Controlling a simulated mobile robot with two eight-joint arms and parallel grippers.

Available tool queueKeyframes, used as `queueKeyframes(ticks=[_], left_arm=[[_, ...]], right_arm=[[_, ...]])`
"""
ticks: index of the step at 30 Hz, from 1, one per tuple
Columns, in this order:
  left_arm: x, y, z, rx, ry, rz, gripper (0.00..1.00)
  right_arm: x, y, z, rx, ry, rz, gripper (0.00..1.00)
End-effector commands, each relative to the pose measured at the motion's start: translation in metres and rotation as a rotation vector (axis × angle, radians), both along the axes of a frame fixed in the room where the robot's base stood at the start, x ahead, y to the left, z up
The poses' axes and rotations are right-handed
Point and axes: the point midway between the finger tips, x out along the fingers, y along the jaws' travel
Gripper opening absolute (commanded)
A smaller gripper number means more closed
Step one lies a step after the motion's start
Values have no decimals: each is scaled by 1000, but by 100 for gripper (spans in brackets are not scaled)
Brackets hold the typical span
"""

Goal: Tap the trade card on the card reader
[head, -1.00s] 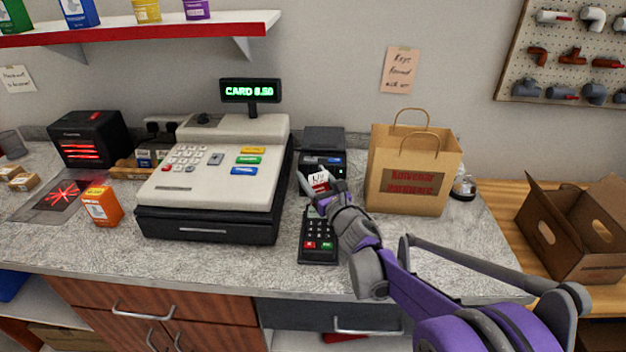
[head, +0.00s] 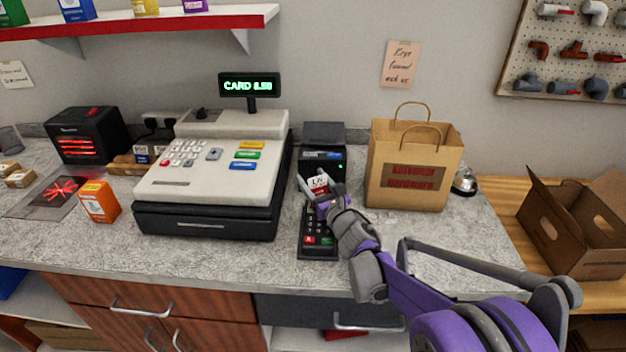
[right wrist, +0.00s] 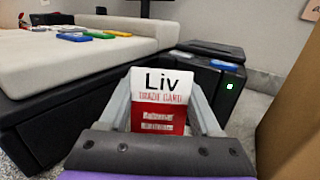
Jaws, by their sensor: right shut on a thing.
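The white and red trade card (right wrist: 160,97) stands upright between the fingers of my right gripper (right wrist: 165,115), printed "Liv" and "TRADE CARD". My right gripper also shows in the head view (head: 318,192), shut on the card (head: 319,181). It is over the upper part of the black card reader (head: 318,240), whose lower keys show red and green. The arm and gripper hide the reader's upper part. Whether the card touches the reader I cannot tell. My left gripper is not in view.
The cash register (head: 215,180) stands left of the reader, its display (head: 249,86) reading "CARD 8.50". A black printer (head: 323,150) with a green light is behind. A paper bag (head: 412,165) stands to the right. An orange box (head: 99,201) is at left.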

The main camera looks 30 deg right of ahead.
Motion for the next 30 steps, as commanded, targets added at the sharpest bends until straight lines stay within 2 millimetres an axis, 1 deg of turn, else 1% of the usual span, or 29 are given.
queueKeyframes(ticks=[16,30], left_arm=[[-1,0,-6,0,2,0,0],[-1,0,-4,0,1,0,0]], right_arm=[[0,0,-9,0,0,0,14],[0,0,-6,0,0,0,14]])
